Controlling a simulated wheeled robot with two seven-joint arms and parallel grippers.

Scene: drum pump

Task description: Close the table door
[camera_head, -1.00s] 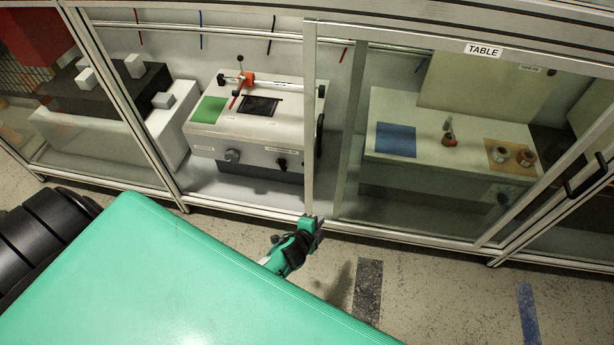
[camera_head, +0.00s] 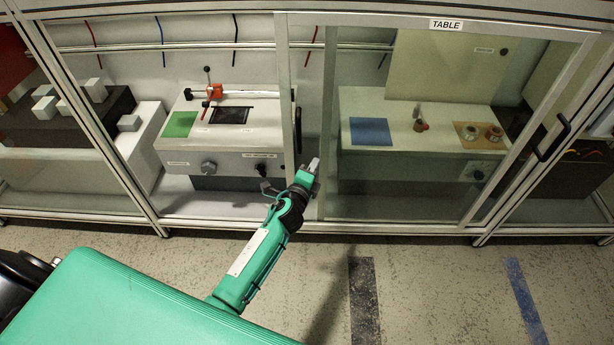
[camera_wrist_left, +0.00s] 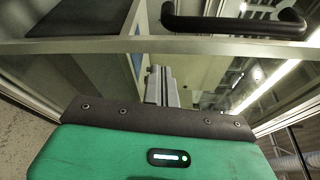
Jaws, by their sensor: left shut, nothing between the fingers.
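The table door (camera_head: 418,185) is a framed glass panel under the TABLE label, at the centre right of the head view. The panel bay to its left shows a white machine (camera_head: 225,135) through what looks like an open gap. A dark handle (camera_head: 298,130) is on the door's left upright, just above my left gripper (camera_head: 309,172). My left gripper is shut and empty, in front of or beside that upright; contact cannot be told. In the left wrist view, the shut fingers (camera_wrist_left: 158,85) point towards a frame bar (camera_wrist_left: 150,45) with a black handle (camera_wrist_left: 235,24) beyond it.
Another black handle (camera_head: 553,138) is on the frame at the right. Behind the glass are a blue mat (camera_head: 370,131) and tape rolls (camera_head: 482,134) on a white bench. A metal sill runs along the bottom. The speckled floor (camera_head: 440,290) in front is clear.

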